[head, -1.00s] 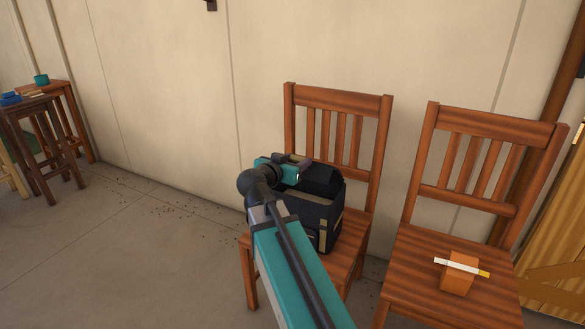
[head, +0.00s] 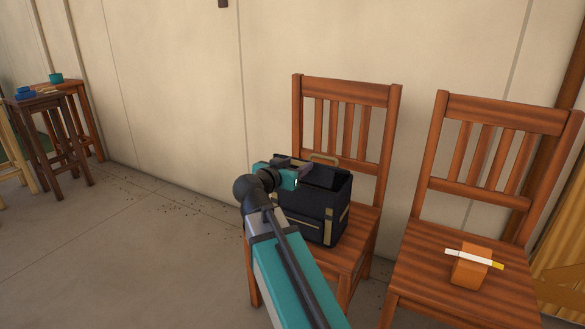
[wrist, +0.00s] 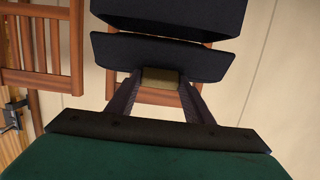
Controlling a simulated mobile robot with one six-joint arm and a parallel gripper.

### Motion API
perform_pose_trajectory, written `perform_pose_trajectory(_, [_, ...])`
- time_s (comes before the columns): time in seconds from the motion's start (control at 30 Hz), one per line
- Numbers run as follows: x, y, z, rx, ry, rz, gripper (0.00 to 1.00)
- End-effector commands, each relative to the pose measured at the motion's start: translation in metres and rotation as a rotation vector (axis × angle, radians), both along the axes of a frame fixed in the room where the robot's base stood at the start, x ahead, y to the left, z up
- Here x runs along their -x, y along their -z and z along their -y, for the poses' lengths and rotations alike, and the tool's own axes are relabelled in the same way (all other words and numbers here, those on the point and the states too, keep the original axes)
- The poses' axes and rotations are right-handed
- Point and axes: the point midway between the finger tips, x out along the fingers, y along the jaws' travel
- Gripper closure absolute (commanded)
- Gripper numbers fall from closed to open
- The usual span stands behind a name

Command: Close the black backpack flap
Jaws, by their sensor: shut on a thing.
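The black backpack (head: 312,222) with tan straps stands upright on the left wooden chair. Its top looks dark and hollow, with a tan loop at the back edge. My gripper (head: 294,166) is at the upper left of the backpack top. In the wrist view my gripper (wrist: 160,88) has its two fingers closed in on a tan tab (wrist: 158,80) at the edge of a black panel, which looks like the backpack flap (wrist: 165,58). A second black panel lies beyond it. The flap's full outline is partly hidden by my gripper in the head view, so its exact angle is unclear.
The left chair (head: 345,95) has its slatted back behind the backpack, near the wall. A second chair (head: 490,112) to the right holds an orange block (head: 470,268) with a white stick on top. Stools stand far left.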

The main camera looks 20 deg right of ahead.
Motion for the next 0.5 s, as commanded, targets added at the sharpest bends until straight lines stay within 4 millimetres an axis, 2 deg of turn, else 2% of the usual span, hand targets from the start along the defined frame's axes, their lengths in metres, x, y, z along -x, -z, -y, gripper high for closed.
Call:
perform_pose_trajectory(0.03, [0.000,0.012,-0.001,-0.009,0.004,-0.004,0.94])
perform_pose_trajectory(0.5, [0.000,0.063,-0.011,-0.008,0.006,-0.006,0.94])
